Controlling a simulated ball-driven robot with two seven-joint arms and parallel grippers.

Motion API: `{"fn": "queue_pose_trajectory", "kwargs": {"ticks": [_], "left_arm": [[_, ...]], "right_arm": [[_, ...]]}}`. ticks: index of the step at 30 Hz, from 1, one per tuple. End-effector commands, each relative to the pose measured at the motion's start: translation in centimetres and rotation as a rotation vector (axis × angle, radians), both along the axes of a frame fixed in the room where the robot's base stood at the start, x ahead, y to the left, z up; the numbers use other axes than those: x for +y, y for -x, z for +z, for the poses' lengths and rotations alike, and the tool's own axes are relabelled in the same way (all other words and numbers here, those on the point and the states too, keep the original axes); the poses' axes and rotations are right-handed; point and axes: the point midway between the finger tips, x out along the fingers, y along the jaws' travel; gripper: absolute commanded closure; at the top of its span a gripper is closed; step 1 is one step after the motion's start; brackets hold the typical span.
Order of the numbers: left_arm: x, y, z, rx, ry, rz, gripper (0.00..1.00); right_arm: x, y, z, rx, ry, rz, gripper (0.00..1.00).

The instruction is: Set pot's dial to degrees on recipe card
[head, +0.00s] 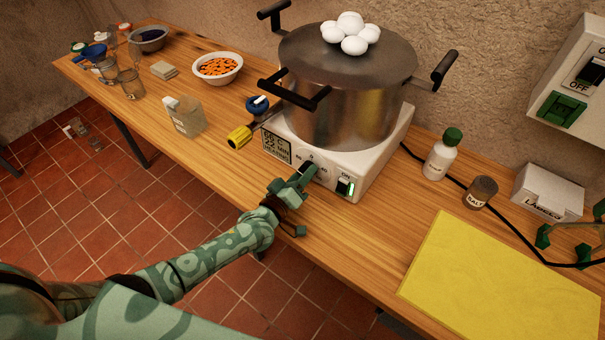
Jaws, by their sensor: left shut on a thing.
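The steel pot (340,100) stands on a white heater base (378,165) with its lid on. A small card (276,149) on the base's front appears to read "66 C" and "22 MIN", though the print is small. The dial (305,168) is on the front panel, right of the card, with small numbers around it. My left gripper (300,176) is shut on the dial and hides much of it, so its setting cannot be read. My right gripper (571,224) shows partly at the right edge, its fingers apart and empty.
A lit green switch (345,187) sits right of the dial. A yellow-handled tool (240,136) lies left of the base. A white bottle (441,157), brown jar (480,192), labels box (548,194) and black cable are right. A yellow mat (500,285) is bare.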

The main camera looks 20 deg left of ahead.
Motion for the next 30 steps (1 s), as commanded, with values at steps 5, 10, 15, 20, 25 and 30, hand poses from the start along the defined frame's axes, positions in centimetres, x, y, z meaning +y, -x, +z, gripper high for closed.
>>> {"fn": "queue_pose_trajectory", "kwargs": {"ticks": [5, 10, 15, 20, 25, 30], "left_arm": [[-0.1, 0.2, -0.4, 0.006, -0.009, -0.003, 0.86], [-0.1, 0.2, -0.4, 0.007, -0.009, -0.004, 0.86], [-0.1, 0.2, -0.3, 0.005, -0.008, -0.003, 0.41], [0.0, 0.1, -0.2, 0.002, -0.007, -0.001, 0.41], [0.2, 0.6, -0.1, 0.002, -0.006, -0.001, 0.41], [1.1, 3.6, -0.1, 0.004, -0.008, -0.001, 0.41]], "right_arm": [[0.0, 0.0, 0.0, 0.0, 0.0, 0.0, 1.0], [0.0, 0.0, 0.0, 0.0, 0.0, 0.0, 1.0], [0.0, 0.0, 0.0, 0.0, 0.0, 0.0, 1.0], [0.0, 0.0, 0.0, 0.0, 0.0, 0.0, 1.0], [0.0, 0.0, 0.2, 0.0, 0.0, 0.0, 1.0], [0.0, -0.1, 0.9, -0.003, 0.0, 0.0, 1.0]]}}
